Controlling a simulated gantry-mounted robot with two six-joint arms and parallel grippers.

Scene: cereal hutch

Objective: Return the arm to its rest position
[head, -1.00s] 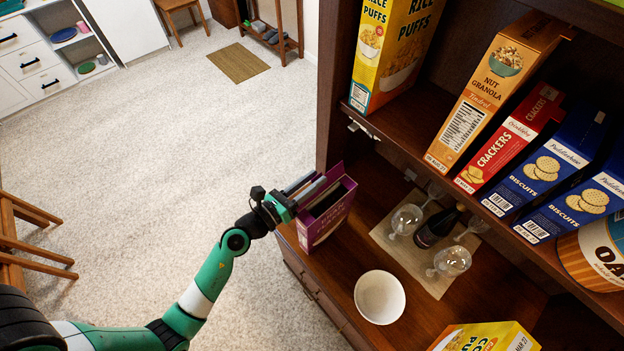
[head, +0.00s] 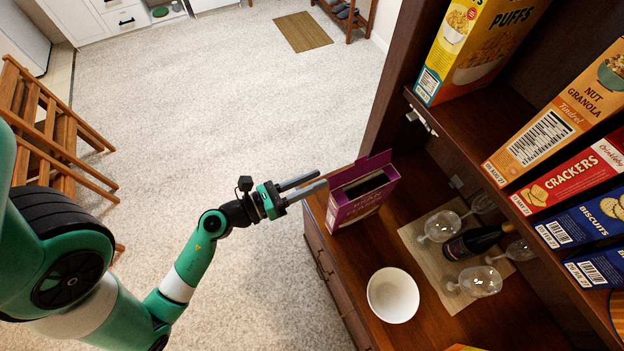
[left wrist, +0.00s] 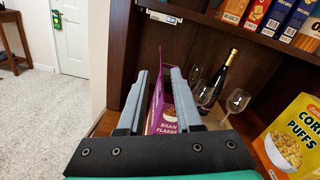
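My left gripper (head: 302,187) is in the middle of the head view, reaching in from the left. Its two grey fingers are apart with nothing between them. The fingertips are just left of an open-topped purple Bran Flakes box (head: 362,194), which stands upright at the left end of the hutch counter. In the left wrist view the fingers (left wrist: 158,90) are spread, and the purple box (left wrist: 160,108) shows beyond and between them. The gripper looks clear of the box. My right gripper is in neither view.
A white bowl (head: 393,295), wine glasses (head: 441,226) and a dark bottle (head: 478,242) are on the counter. Cereal, cracker (head: 572,175) and biscuit boxes fill the shelf above. A wooden chair (head: 55,140) stands at left. The carpet between chair and hutch is clear.

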